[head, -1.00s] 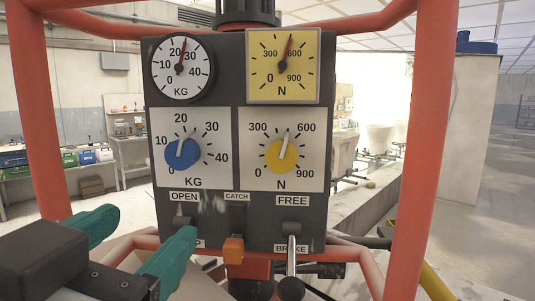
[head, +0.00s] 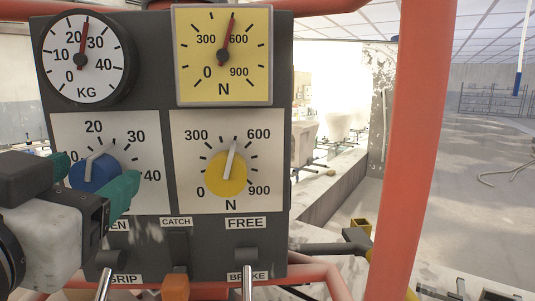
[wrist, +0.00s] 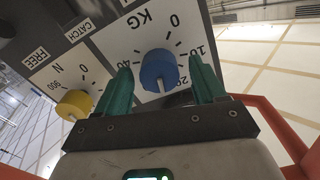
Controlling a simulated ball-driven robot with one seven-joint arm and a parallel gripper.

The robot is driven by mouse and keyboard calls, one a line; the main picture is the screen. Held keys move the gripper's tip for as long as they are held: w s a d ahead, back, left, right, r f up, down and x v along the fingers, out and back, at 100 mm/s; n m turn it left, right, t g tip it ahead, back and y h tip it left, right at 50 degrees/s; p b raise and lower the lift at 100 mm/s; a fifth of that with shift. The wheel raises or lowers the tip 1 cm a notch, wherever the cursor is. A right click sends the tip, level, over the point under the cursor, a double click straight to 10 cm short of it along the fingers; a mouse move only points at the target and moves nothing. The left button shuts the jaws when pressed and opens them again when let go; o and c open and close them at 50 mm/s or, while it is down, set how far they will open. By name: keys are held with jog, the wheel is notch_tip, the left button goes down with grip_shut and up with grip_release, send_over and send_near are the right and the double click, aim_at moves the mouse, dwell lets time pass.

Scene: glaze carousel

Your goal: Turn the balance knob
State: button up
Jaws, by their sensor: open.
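The dark control panel (head: 150,222) carries two knobs. The blue knob (head: 92,177) sits on the white KG plate at left, its white pointer towards the top. The yellow knob (head: 226,177) sits on the white N plate at right, its pointer up and slightly right. No label reads "balance". My gripper (head: 94,180) is open, its teal fingers on either side of the blue knob. In the wrist view the blue knob (wrist: 158,70) lies between the fingertips, with a gap visible on both sides. The 10 mark is partly hidden by my gripper in the head view.
Above are a round KG dial (head: 84,72) and a yellow N dial (head: 222,77). Below are an orange catch (head: 175,288) and metal levers, one under FREE (head: 247,278). A thick red frame post (head: 415,150) stands right of the panel.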

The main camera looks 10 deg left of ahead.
jog(key=shift+x, duration=0.8)
jog(key=shift+c, duration=0.2)
jog(key=c, duration=1)
jog(key=shift+d, duration=0.1)
